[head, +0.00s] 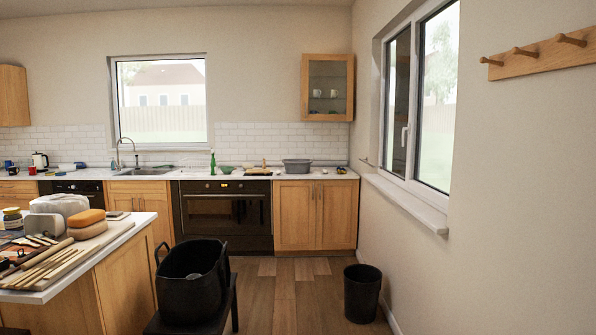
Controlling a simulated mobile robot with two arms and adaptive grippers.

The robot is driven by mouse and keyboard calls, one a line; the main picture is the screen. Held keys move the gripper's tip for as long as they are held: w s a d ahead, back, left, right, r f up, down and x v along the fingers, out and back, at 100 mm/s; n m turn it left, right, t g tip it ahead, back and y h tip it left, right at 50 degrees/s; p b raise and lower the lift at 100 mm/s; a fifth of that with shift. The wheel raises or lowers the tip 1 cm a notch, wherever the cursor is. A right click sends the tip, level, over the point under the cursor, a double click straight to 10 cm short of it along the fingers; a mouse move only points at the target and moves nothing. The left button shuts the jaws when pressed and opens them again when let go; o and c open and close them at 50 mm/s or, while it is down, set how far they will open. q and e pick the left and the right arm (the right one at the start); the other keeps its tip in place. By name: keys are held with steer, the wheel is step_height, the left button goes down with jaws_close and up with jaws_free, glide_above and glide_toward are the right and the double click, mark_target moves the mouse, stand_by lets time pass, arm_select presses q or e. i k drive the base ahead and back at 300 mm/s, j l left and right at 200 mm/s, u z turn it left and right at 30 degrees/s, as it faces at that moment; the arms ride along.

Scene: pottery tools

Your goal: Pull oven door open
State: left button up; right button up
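The oven (226,214) is built into the far counter, with a black front and a dark glass window. Its door (222,238) looks shut, with a horizontal handle (224,196) along the top below the control panel (225,186). The oven stands across the room, well ahead of me. Neither my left gripper nor my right gripper shows in the head view.
A wooden island (128,262) with pottery tools stands at the left. A black tub (188,285) on a dark stool is in front, partly hiding the oven's lower left. A black bin (362,293) stands right. Wooden floor (285,290) lies open between stool and bin.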

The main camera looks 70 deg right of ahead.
mark_target(219, 212)
steer(key=z, duration=2.4)
steer(key=i, duration=1.75)
steer(key=i+z, duration=0.25)
steer(key=i, duration=2.05)
steer(key=i+j+u, duration=0.25)
steer(key=i, duration=0.35)
steer(key=i+l+u, duration=0.2)
steer(key=i, duration=0.35)
steer(key=i+u, duration=0.25)
steer(key=i, duration=0.35)
steer(key=i+l+u, duration=0.25)
steer(key=i, duration=0.35)
steer(key=j, duration=0.1)
